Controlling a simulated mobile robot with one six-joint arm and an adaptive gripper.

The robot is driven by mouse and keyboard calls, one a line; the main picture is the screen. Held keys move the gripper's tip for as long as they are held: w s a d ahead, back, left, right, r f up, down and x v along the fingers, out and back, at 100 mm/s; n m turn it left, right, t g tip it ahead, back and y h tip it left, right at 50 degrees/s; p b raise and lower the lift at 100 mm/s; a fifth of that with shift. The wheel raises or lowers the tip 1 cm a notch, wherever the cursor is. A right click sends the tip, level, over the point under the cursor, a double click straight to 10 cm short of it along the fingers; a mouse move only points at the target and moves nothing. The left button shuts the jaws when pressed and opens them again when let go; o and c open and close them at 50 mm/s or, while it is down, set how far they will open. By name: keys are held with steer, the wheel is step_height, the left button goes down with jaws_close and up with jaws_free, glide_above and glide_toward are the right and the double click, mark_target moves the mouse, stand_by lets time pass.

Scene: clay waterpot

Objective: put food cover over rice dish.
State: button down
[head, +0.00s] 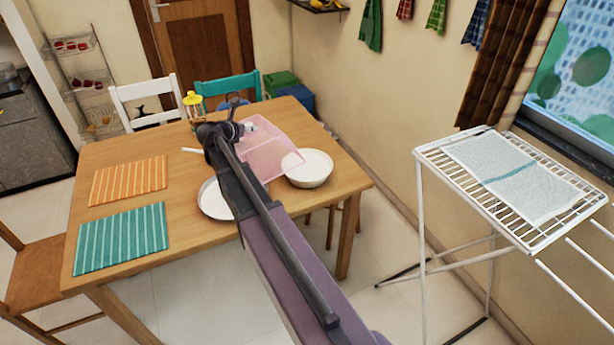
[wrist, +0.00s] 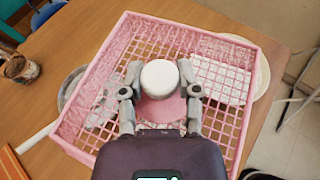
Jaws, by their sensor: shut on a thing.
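My gripper (wrist: 160,95) is shut on the white knob (wrist: 160,78) of a pink square mesh food cover (wrist: 237,150). The cover also shows in the head view (head: 268,148), over the right part of the table; its exact height is unclear. A white round bowl (head: 315,174) stands beside the cover's near right corner, which overlaps it in the picture. White shows through the mesh on the right in the wrist view, with a pale rim (wrist: 263,78) past the cover's edge. I cannot tell clearly which dish holds rice.
A white plate (head: 211,200) lies on the wooden table (head: 130,235), partly behind my arm. A grey dish (wrist: 70,84) sits partly under the cover's left side. Orange (head: 128,180) and teal (head: 120,238) striped mats lie at left. A drying rack (head: 520,185) stands at right.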

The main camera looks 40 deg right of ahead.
steer(key=s+d+m+g, duration=0.1)
steer(key=s+d, duration=0.4)
steer(key=d, duration=0.3)
steer(key=s+d+m+g+h, duration=0.1)
steer(key=s+d, duration=0.4)
steer(key=d, duration=0.3)
steer(key=shift+s+d+r+m+g+p, duration=0.2)
steer(key=shift+d+r+m+g+p, duration=0.15)
steer(key=shift+r+m+g+p, duration=0.1)
steer(key=shift+f, duration=0.1)
step_height(320, 180, down, 6)
steer(key=b, duration=0.6)
steer(key=shift+f, duration=0.15)
steer(key=shift+f+b, duration=1.85)
steer(key=shift+b, duration=0.15)
steer(key=shift+f+b, duration=0.4)
steer(key=shift+c, duration=1.6)
jaws_free()
steer(key=shift+r, duration=0.25)
